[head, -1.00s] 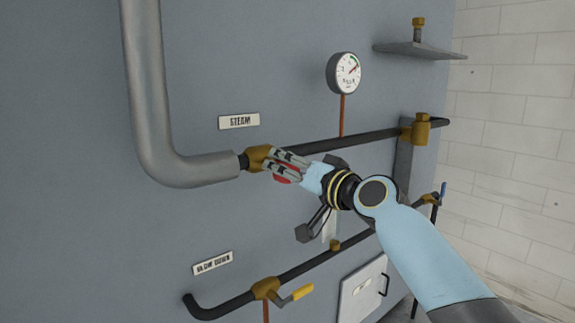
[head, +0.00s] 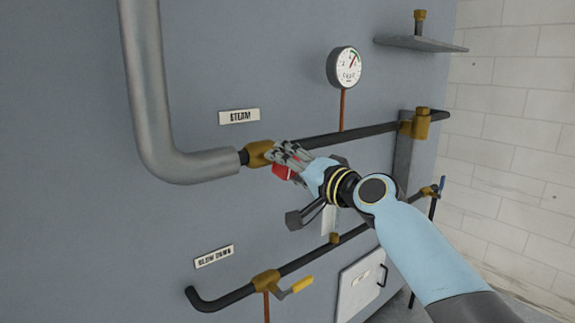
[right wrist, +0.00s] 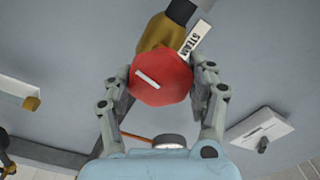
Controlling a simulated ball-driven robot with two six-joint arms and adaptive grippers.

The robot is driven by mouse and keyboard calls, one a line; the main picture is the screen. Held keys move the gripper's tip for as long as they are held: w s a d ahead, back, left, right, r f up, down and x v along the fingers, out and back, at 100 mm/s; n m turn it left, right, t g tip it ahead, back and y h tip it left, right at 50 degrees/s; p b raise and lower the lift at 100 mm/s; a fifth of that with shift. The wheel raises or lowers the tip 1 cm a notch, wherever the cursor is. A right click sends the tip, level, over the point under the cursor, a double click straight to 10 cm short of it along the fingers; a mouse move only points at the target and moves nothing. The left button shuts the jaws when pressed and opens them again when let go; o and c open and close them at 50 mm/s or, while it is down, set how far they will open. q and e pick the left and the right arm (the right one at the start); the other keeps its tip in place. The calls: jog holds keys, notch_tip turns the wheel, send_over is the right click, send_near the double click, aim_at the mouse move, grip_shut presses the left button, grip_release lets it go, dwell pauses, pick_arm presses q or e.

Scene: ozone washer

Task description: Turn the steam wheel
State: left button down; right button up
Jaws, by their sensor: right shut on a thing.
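The steam wheel (right wrist: 160,80) is a red knob with a white bar mark, on a brass valve body (right wrist: 165,35) at the end of the grey insulated pipe. In the head view the wheel (head: 283,172) is mostly hidden behind my right gripper (head: 280,160). My right gripper (right wrist: 161,84) is shut on the wheel, one finger on each side of it. In the right wrist view the white bar slants down to the right. A label reading STEAM (head: 239,117) is on the panel above the valve. My left gripper is not in view.
A dial gauge (head: 345,67) stands above the dark steam pipe (head: 370,133). Below are a blow down pipe with a yellow-handled valve (head: 297,286) and a white hatch (head: 359,287). A shelf (head: 420,45) juts out at upper right.

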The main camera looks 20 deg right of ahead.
jog(key=o, duration=1.2)
jog(key=shift+s, duration=0.15)
jog(key=v, duration=1.1)
jog(key=shift+s+d, duration=0.15)
jog(key=shift+s, duration=0.25)
